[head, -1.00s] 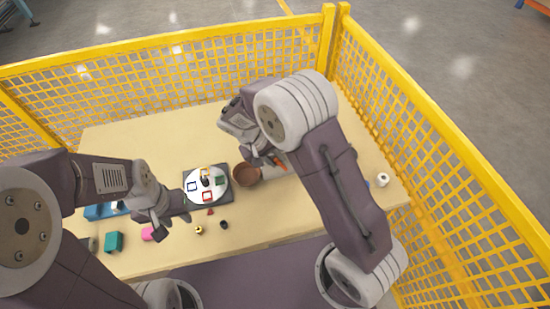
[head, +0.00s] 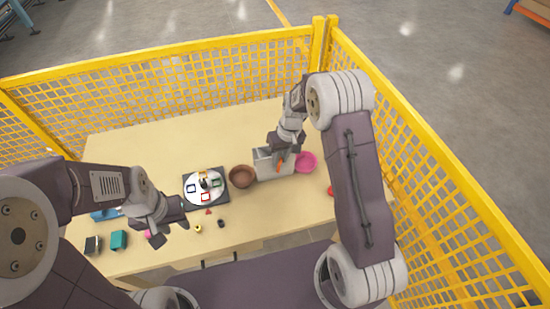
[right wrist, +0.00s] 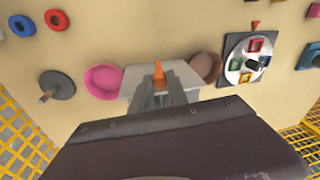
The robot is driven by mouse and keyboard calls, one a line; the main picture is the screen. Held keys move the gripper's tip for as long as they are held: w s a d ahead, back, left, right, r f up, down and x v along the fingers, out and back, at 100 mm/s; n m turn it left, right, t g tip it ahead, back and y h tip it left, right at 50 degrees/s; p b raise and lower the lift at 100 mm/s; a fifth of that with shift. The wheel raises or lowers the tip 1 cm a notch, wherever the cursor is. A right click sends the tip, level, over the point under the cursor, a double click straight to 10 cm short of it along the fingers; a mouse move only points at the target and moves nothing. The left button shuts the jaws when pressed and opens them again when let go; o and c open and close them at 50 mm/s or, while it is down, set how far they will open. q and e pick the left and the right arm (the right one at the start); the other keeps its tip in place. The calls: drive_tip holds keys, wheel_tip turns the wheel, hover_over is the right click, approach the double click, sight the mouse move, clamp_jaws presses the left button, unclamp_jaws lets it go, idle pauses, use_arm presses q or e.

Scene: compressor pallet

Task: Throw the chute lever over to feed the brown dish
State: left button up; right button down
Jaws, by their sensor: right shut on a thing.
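The grey chute (head: 265,168) stands on the table between the brown dish (head: 241,176) on its left and the pink dish (head: 306,162) on its right. Its orange lever (head: 281,166) shows beside my right gripper (head: 278,152). In the right wrist view the orange lever (right wrist: 158,72) stands upright at my fingertips, over the pale chute top. The pink dish (right wrist: 103,81) is left of it there and the brown dish (right wrist: 207,67) right. My right gripper is shut on the lever. My left gripper (head: 172,228) hangs over the table's front left; its jaw gap is unclear.
A dark plate with a white dial (head: 205,187) lies left of the brown dish. Small coloured parts, including a teal block (head: 119,239), lie along the front left. A yellow mesh fence (head: 180,85) encloses the table. The back of the table is clear.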

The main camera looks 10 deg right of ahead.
drive_tip(key=shift+d+f+y+b, duration=0.35)
drive_tip(key=shift+d+y+b, duration=0.45)
drive_tip(key=shift+y+b, duration=0.5)
drive_tip(key=shift+d+f+y+b, duration=0.35)
drive_tip(key=shift+d+y+b, duration=0.45)
drive_tip(key=shift+y+b, duration=0.45)
drive_tip(key=c, duration=1.3)
unclamp_jaws()
drive_tip(key=v, duration=0.9)
drive_tip(key=shift+r+b, duration=0.15)
drive_tip(key=shift+b, duration=0.15)
